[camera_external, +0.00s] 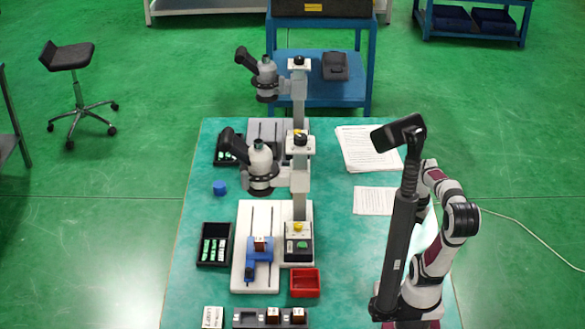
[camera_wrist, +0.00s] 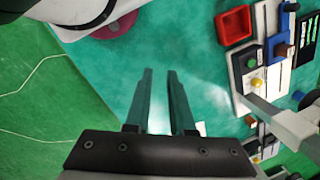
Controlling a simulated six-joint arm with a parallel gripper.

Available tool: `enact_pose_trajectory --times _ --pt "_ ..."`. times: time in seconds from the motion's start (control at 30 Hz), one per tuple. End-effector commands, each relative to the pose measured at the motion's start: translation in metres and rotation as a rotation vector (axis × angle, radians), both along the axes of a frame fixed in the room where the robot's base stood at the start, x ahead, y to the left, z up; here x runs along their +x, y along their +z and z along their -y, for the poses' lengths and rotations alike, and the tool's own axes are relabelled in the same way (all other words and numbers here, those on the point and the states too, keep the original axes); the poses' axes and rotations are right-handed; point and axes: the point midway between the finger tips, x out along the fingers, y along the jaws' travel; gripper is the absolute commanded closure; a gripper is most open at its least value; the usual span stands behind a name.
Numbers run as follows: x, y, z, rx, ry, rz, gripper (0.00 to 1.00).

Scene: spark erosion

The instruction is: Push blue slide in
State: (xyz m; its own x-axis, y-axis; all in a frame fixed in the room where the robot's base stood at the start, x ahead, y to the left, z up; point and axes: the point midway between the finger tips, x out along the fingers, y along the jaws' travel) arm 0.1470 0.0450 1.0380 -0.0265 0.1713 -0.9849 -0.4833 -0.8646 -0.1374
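The blue slide (camera_external: 258,254) sits on the white base plate (camera_external: 242,272) of the front microscope, on its rails, with a small brown-and-white block on it. It also shows in the wrist view at the upper right, as a blue part (camera_wrist: 270,50) beside the red tray. My gripper (camera_wrist: 160,72) shows two parallel fingers with a gap between them and nothing held. It is over bare table, apart from the slide.
A red tray (camera_external: 305,282) stands right of the slide, and a black box (camera_external: 215,243) left of it. The front microscope's head (camera_external: 262,165) and column (camera_external: 300,190) rise behind the slide. Papers (camera_external: 368,148) lie at the back right. The table's middle right is mostly clear.

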Motion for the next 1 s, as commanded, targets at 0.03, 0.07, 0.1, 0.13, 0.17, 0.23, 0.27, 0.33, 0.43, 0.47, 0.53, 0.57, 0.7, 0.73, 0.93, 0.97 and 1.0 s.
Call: enact_pose_trajectory --times 0.03,0.07,0.1,0.13,0.17,0.23,0.27,0.33,0.43,0.47,0.53,0.57,0.7,0.73,0.93,0.97,1.0 --pt "0.021 0.009 -0.015 0.012 -0.004 -0.016 0.68" --pt "0.038 0.015 -0.03 0.021 -0.018 -0.029 0.62" --pt "0.063 0.022 -0.056 0.036 -0.04 -0.051 0.55" --pt "0.081 0.025 -0.081 0.047 -0.057 -0.071 0.5" --pt "0.097 0.027 -0.108 0.056 -0.077 -0.092 0.44" --pt "0.122 0.021 -0.179 0.072 -0.123 -0.147 0.39" --pt "0.127 0.016 -0.21 0.074 -0.142 -0.172 0.39" --pt "0.128 -0.001 -0.277 0.075 -0.181 -0.225 0.39" --pt "0.114 -0.024 -0.343 0.068 -0.224 -0.282 0.39" --pt "0.11 -0.028 -0.355 0.067 -0.233 -0.292 0.39" --pt "0.103 -0.036 -0.373 0.062 -0.248 -0.309 0.39" --pt "0.102 -0.036 -0.376 0.063 -0.25 -0.311 0.39" --pt "0.1 -0.041 -0.379 0.063 -0.254 -0.313 0.39" --pt "0.099 -0.045 -0.38 0.062 -0.254 -0.313 0.39" --pt "0.085 -0.093 -0.392 0.058 -0.253 -0.314 0.39" --pt "0.082 -0.102 -0.395 0.059 -0.253 -0.314 0.39" --pt "0.079 -0.113 -0.398 0.057 -0.253 -0.313 0.39"
